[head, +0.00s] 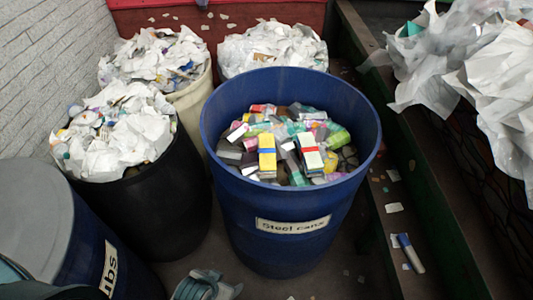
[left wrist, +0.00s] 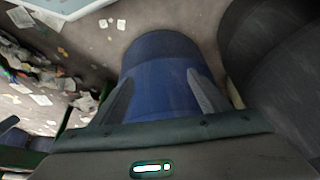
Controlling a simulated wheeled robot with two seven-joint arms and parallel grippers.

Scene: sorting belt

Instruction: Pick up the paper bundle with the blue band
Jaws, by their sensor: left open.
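A yellow paper bundle with a blue band (head: 267,153) lies on top of the mixed waste inside the blue barrel (head: 285,222). Beside it, to the right, lies a pale bundle with a red band (head: 309,152). My left gripper (left wrist: 160,76) is open and empty in the left wrist view. Its two dark fingers frame the outside of a blue barrel (left wrist: 160,55), with grey floor beyond. No bundle shows between the fingers. My right gripper is not in view.
A black barrel (head: 178,208) and a grey-lidded blue barrel (head: 82,262) stand at left. A cream bin (head: 195,108) stands behind. A dark green-edged structure (head: 372,135) runs along the right, with crumpled white sheets (head: 497,75) above. Litter dots the floor.

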